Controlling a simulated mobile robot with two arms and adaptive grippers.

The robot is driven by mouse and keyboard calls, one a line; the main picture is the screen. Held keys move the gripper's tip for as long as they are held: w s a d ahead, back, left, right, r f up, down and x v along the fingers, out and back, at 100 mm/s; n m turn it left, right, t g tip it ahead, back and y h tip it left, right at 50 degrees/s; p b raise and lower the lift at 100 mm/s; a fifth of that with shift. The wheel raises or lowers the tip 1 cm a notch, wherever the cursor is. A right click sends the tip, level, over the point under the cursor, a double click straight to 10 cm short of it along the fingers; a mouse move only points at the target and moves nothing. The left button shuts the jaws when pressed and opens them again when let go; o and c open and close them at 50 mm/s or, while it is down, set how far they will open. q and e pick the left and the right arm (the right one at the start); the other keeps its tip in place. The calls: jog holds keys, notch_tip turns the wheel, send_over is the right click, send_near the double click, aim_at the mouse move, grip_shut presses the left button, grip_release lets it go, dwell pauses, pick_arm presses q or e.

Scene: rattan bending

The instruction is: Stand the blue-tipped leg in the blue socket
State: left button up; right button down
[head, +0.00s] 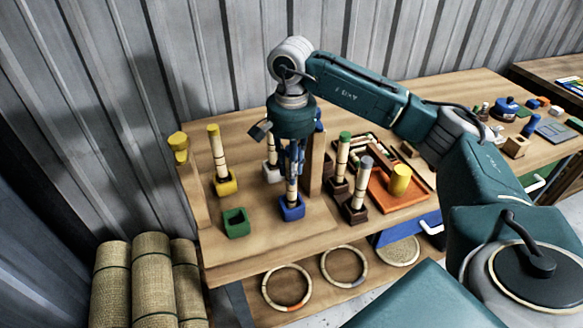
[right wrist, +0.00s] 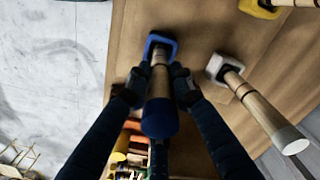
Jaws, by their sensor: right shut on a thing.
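The blue-tipped leg (head: 292,190) is a pale rattan stick, upright, with its lower end at the mouth of the blue socket (head: 292,212). How deep it sits I cannot tell. My right gripper (head: 292,172) comes down from above and is shut on the leg. In the right wrist view the blue tip (right wrist: 160,118) points toward the camera. The gripper fingers (right wrist: 158,88) close on the shaft from both sides, and the blue socket (right wrist: 153,40) shows at its far end. In the head view the gripper and wrist hide the leg's upper part. My left gripper is not in view.
An empty green socket (head: 236,223) stands to the left. A yellow socket (head: 226,188) and a white socket (head: 271,174) hold legs. A wooden post (head: 316,175) stands close by.

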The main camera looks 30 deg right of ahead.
jog(key=shift+f+b, duration=0.3)
jog(key=shift+f, duration=0.05)
dwell(0.6)
jog(key=c, duration=1.4)
grip_release()
jog(key=shift+r+p, duration=2.9)
jog(key=shift+r, duration=1.7)
